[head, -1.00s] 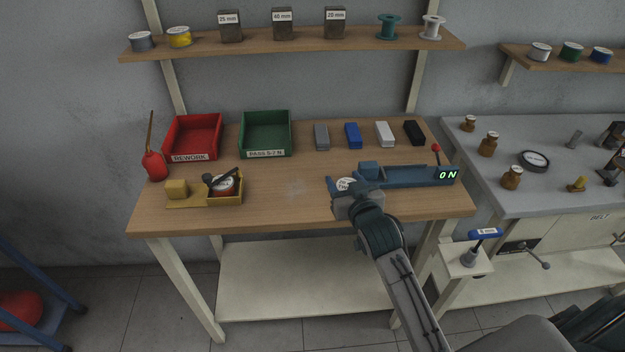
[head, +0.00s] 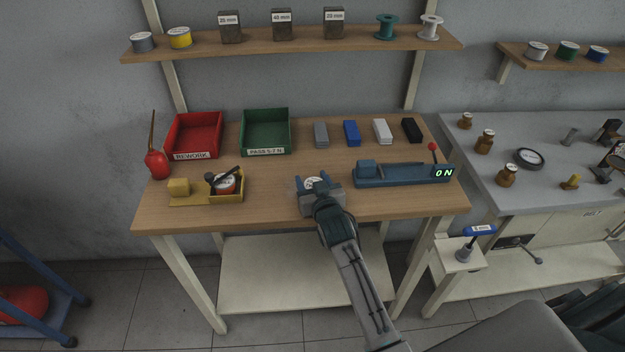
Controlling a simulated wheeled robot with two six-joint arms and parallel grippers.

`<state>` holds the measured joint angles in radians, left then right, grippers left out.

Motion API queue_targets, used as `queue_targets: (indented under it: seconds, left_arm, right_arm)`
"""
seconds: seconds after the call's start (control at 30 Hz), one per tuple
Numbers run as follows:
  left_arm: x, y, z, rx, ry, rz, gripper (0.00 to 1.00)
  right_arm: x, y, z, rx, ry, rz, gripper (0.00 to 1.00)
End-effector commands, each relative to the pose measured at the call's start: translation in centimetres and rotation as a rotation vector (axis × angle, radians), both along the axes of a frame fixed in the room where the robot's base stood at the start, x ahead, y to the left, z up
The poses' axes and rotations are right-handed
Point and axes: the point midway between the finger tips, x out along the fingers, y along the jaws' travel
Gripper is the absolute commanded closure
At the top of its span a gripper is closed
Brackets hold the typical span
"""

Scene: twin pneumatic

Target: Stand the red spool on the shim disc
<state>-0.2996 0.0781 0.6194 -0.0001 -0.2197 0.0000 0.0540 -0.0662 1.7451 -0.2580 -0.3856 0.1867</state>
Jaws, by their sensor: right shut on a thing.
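My right gripper (head: 313,184) is above the front middle of the wooden bench, its fingers closed around a small round thing with a pale, marked top (head: 315,182). The gripper hides its sides, so I cannot tell its colour or whether it is the red spool. A red round piece with a white top (head: 226,185) sits in the yellow fixture (head: 190,201) at the left front, partly covered by a black lever. I cannot make out a shim disc. My left gripper is not in view.
A blue fixture with a lit "ON" display (head: 400,178) stands right of the gripper. Red (head: 194,137) and green (head: 265,133) bins and several small blocks line the back. A red oil can (head: 157,164) stands at the left edge. Bench between the fixtures is clear.

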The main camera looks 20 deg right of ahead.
Motion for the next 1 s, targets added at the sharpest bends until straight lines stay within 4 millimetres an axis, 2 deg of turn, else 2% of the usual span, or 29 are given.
queue_targets:
  seconds: [0.13,0.17,0.23,0.27,0.57,0.67,0.77,1.0]
  left_arm:
    - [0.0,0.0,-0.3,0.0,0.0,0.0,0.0]
    - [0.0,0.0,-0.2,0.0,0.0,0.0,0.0]
    - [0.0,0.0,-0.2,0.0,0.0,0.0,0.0]
    - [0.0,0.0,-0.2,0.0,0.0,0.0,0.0]
    - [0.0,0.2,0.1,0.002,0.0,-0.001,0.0]
    - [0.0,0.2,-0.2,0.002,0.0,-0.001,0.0]
    - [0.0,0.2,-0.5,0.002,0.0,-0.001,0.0]
    - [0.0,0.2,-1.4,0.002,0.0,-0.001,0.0]
  right_arm:
    - [0.0,0.0,-0.4,0.0,-0.001,0.0,0.73]
    - [0.0,0.0,-0.3,0.0,0.0,0.0,0.41]
    - [0.0,0.0,-0.2,0.0,0.0,0.0,0.27]
    - [0.0,0.0,-0.2,0.0,0.0,0.0,0.25]
    - [0.0,0.0,0.1,0.0,-0.001,0.0,0.25]
    - [-0.8,0.1,0.0,0.0,0.0,0.0,0.25]
    - [-2.4,0.2,0.2,0.003,0.0,0.0,0.25]
    - [-7.7,0.7,0.9,0.003,0.001,0.0,0.25]
